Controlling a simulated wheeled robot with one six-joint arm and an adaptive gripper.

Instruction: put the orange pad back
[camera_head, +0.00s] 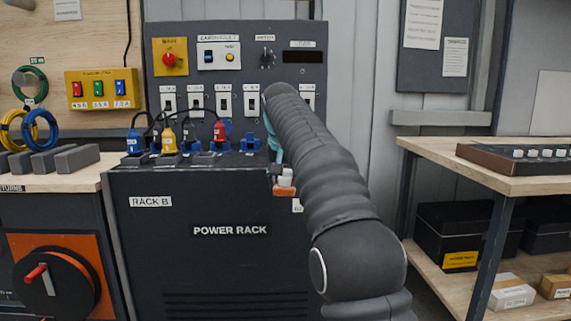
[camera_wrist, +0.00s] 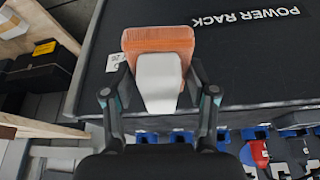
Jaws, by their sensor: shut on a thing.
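The orange pad (camera_head: 284,192) hangs below my gripper (camera_head: 281,174), in front of the upper right part of the rack's black front. In the wrist view the pad (camera_wrist: 158,40) has a pale grip block (camera_wrist: 158,82) joined to it. My gripper (camera_wrist: 157,80) is shut on this piece, with one finger on each side of the pale block. The pad covers part of a small white label (camera_wrist: 113,62) on the rack. In the head view my arm hides the rack's right side. I cannot tell whether the pad touches the rack.
The power rack (camera_head: 231,260) has blue sockets with blue, yellow and red plugs (camera_head: 219,132) along its top, below a switch panel (camera_head: 235,60). A left bench holds cable coils and grey blocks (camera_head: 77,158). A right bench (camera_head: 480,180) stands beyond my arm.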

